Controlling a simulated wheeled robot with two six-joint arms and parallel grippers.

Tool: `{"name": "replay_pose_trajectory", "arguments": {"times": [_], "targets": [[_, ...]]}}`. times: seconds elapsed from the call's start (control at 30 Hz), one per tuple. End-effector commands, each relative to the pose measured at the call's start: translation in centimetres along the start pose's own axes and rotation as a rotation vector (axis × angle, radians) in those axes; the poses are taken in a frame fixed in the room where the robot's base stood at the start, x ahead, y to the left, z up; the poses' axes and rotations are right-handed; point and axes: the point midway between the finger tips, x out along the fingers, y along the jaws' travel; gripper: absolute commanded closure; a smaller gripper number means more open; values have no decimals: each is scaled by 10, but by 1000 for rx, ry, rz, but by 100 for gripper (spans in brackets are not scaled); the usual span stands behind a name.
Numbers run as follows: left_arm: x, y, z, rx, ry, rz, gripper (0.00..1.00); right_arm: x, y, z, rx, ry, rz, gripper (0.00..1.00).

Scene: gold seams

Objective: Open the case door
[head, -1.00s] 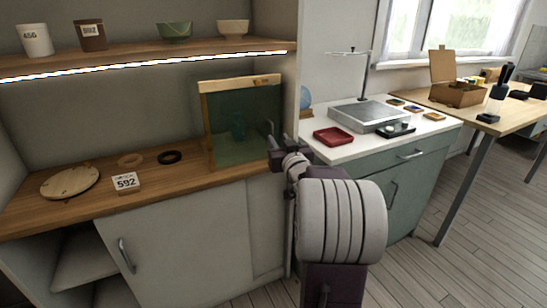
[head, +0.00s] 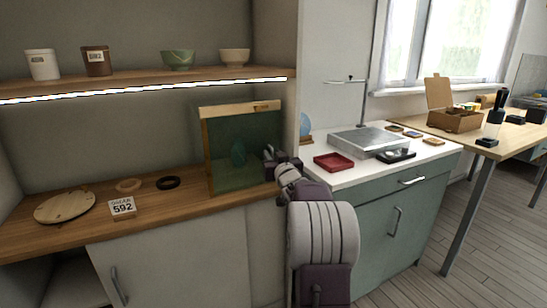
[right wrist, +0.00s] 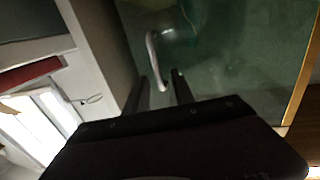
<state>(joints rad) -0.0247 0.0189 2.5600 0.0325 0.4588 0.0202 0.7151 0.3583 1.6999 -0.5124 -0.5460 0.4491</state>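The case (head: 202,150) has a wooden frame and dark green glass, and stands on the wooden counter against the right side wall of the shelf unit. Its glass door (right wrist: 225,60) fills much of the right wrist view and looks shut. A pale curved door handle (right wrist: 153,52) shows there, its near end close to the gap between my fingers. A blurred green object (head: 238,152) is inside the case. My right gripper (head: 268,158) is at the case's right front; in the right wrist view its two fingers (right wrist: 160,92) are apart with nothing clamped. My left gripper is out of view.
The side wall (head: 312,75) rises close to the right of my gripper. On the counter left of the case lie a dark ring (head: 168,182), a 592 card (head: 122,207) and a round wooden disc (head: 65,206). A lit shelf (head: 150,82) with pots runs above.

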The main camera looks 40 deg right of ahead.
Motion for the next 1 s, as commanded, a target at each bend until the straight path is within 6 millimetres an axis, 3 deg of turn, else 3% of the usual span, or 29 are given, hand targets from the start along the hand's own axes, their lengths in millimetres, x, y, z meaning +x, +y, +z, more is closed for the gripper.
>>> {"name": "replay_pose_trajectory", "arguments": {"times": [0.03,0.13,1.0], "targets": [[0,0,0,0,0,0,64,0,0,0,0,0,0,72],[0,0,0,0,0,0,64,0,0,0,0,0,0,100],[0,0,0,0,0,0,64,0,0,0,0,-1,0,100]]}}
